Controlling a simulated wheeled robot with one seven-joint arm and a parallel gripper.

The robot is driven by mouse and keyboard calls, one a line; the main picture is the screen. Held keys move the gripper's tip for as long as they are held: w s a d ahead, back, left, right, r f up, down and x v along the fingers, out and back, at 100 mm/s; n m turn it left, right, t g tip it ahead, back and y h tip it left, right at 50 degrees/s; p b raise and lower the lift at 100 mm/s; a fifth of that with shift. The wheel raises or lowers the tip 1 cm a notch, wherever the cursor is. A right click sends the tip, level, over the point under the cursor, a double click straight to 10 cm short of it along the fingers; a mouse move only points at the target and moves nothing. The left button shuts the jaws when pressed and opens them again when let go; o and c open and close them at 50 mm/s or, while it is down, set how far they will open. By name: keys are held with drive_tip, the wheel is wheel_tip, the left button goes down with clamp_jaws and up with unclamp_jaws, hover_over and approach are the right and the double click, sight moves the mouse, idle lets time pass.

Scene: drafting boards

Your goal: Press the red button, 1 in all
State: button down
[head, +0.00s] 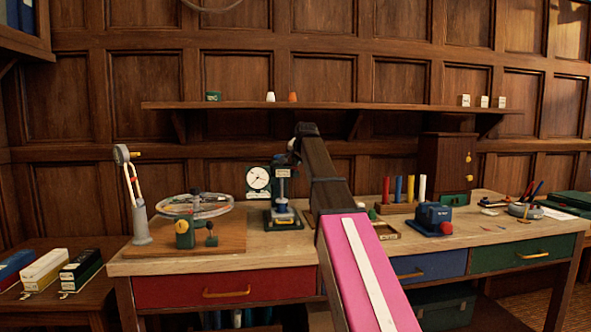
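A dark blue box (432,214) stands on the bench right of my arm. A round red knob-like part (446,228), the clearest candidate for the red button, sits low on its front right. My pink and dark brown arm rises from the bottom through the middle of the view. My gripper cannot be made out; the far end of the arm hides what lies behind it.
The wooden bench (300,250) also carries a dial gauge stand (258,179), a wheel device (197,208) and a lamp-like stand (140,220) at left. Coloured rods (411,189) and a dark wooden cabinet (445,165) stand behind the blue box. A shelf (230,105) runs above.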

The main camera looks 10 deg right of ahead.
drive_tip(key=shift+s+a+f, duration=0.2)
drive_tip(key=shift+f, duration=0.55)
idle(0.4)
drive_tip(key=shift+w+a+r, duration=0.2)
drive_tip(key=shift+a+r, duration=0.05)
drive_tip(key=shift+r, duration=0.35)
drive_tip(key=shift+r, duration=0.15)
drive_tip(key=shift+w+a+r, duration=0.1)
drive_tip(key=shift+r, duration=0.85)
drive_tip(key=shift+d+r, duration=0.2)
drive_tip(key=shift+r, duration=1.45)
drive_tip(key=shift+d, duration=0.1)
